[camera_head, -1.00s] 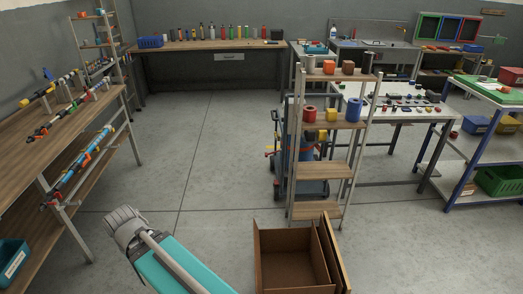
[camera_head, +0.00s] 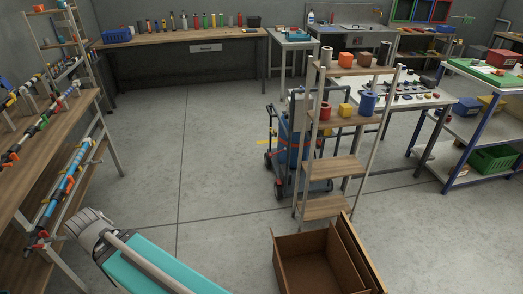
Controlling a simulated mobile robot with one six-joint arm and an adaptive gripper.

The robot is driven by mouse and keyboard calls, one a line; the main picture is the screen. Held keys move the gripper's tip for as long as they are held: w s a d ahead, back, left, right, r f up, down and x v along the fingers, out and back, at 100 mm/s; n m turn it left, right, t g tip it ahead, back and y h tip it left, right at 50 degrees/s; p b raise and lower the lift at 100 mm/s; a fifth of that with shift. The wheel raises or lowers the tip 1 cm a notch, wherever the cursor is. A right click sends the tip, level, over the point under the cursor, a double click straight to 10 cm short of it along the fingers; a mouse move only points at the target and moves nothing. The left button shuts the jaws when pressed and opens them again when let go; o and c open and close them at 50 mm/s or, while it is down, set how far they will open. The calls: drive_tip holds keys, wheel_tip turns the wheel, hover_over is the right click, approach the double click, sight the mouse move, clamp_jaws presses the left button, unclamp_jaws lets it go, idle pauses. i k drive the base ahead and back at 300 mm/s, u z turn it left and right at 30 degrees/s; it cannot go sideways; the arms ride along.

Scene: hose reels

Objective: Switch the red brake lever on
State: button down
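I cannot make out a red brake lever for certain in the head view. Small red parts show on the pipe assemblies (camera_head: 68,185) at the left workbench, but they are too small to tell as a brake lever. A blue wheeled cart (camera_head: 287,150) with red and orange parts stands behind the wooden step shelf, which hides part of it. No hose reel can be told clearly. A teal and grey part of my own body shows at the lower left. My gripper's fingers are not visible.
The wooden step shelf (camera_head: 330,168) holds spools and blocks. An open cardboard box (camera_head: 300,262) lies in front of it. A wooden workbench (camera_head: 75,122) runs along the left, another bench (camera_head: 180,38) along the back. The grey floor (camera_head: 190,135) between them is clear.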

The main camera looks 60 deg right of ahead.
sight(270, 155)
drive_tip(key=u, duration=0.05)
drive_tip(key=i, duration=2.05)
drive_tip(key=z, duration=3.2)
